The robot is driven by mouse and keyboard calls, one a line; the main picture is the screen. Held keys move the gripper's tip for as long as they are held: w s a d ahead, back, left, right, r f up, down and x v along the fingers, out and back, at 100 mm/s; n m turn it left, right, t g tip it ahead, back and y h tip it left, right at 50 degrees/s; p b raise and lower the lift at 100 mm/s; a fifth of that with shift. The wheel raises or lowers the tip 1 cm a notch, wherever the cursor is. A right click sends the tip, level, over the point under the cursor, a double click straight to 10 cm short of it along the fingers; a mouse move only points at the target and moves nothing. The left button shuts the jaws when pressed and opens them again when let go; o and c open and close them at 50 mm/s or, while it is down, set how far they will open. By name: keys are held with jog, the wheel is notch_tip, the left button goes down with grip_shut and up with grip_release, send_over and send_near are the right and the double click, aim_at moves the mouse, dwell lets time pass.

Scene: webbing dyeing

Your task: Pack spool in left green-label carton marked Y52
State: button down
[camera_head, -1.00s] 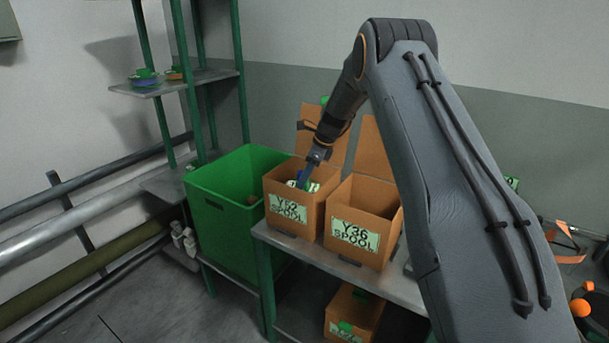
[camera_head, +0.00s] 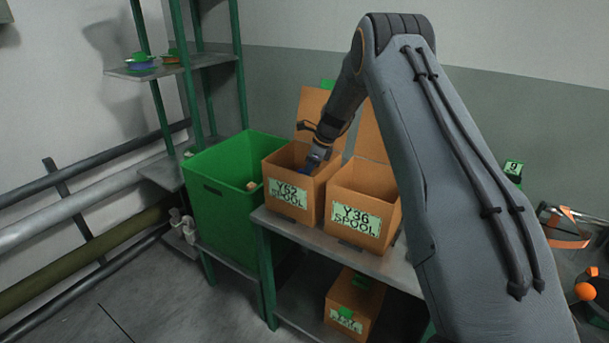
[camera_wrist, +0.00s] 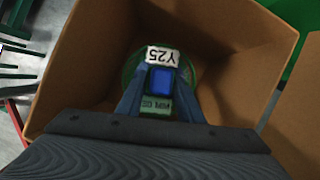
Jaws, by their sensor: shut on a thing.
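The left carton marked Y52 SPOOL (camera_head: 290,193) is a brown open box with a green label, standing on a metal table. My gripper (camera_head: 313,165) reaches down through its open top. In the wrist view my gripper (camera_wrist: 160,82) is shut on the spool (camera_wrist: 132,66), which has a green rim, a blue middle and a white tag bearing Y, 2 and 5. The spool is inside the carton walls (camera_wrist: 82,65), near the bottom; I cannot tell whether it touches. In the head view the spool is mostly hidden by the carton's front wall.
The carton marked Y36 SPOOL (camera_head: 362,214) stands close on the right. A large green bin (camera_head: 228,205) is on the left. Raised flaps (camera_head: 313,108) stand behind the cartons. Another carton (camera_head: 352,308) sits on the lower shelf. Spools (camera_head: 141,64) lie on the rack.

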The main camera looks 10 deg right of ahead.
jog(key=shift+f, duration=0.15)
jog(key=c, duration=1.2)
grip_release()
jog(key=shift+o, duration=0.2)
